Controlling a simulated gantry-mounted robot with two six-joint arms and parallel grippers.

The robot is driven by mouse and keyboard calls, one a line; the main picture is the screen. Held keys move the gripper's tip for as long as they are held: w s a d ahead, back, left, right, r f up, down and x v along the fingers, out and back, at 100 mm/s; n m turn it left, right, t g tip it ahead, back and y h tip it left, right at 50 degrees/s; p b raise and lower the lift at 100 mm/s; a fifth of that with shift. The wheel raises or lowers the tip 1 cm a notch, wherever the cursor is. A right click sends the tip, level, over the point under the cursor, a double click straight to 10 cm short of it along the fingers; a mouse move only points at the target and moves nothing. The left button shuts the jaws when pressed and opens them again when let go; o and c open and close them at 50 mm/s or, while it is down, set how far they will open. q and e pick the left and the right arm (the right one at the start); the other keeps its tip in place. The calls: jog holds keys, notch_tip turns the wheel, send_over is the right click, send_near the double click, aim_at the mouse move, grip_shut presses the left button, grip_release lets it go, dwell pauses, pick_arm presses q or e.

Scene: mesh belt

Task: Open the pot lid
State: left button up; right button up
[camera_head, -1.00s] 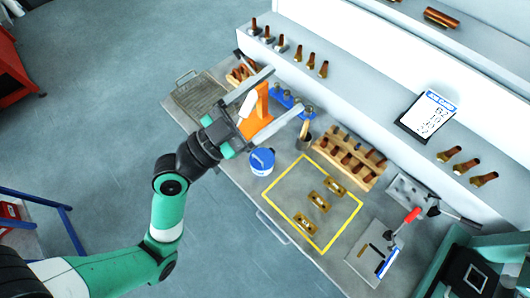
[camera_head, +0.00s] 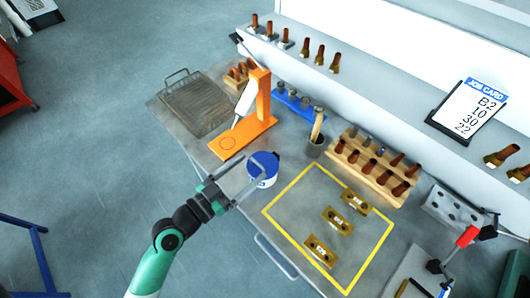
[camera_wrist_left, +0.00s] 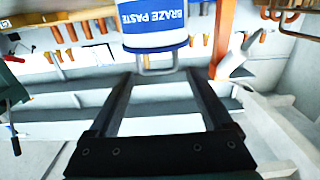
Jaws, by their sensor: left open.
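The pot (camera_head: 262,180) is a small white tub with a blue lid (camera_head: 264,160). It stands on the bench, left of the yellow-outlined area. In the left wrist view the pot (camera_wrist_left: 155,38) shows a blue label reading BRAZE PASTE, and its upper part is cut off by the frame's top edge. My left gripper (camera_head: 254,172) is open and empty, with its fingers reaching toward the pot from the lower left. In the left wrist view the fingertips (camera_wrist_left: 160,74) lie just short of the pot, with a gap between them. The lid is on the pot. My right gripper is not seen.
An orange stand (camera_head: 262,100) with a white part is behind the pot. A mesh tray (camera_head: 197,104) is at the left. Brass pieces (camera_head: 337,220) lie inside the yellow outline (camera_head: 290,188).

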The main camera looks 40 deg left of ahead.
aim_at(265, 162)
pick_arm(q)
jog(key=w, duration=0.6)
jog(key=shift+w, duration=0.35)
jog(key=shift+d, duration=0.1)
grip_shut()
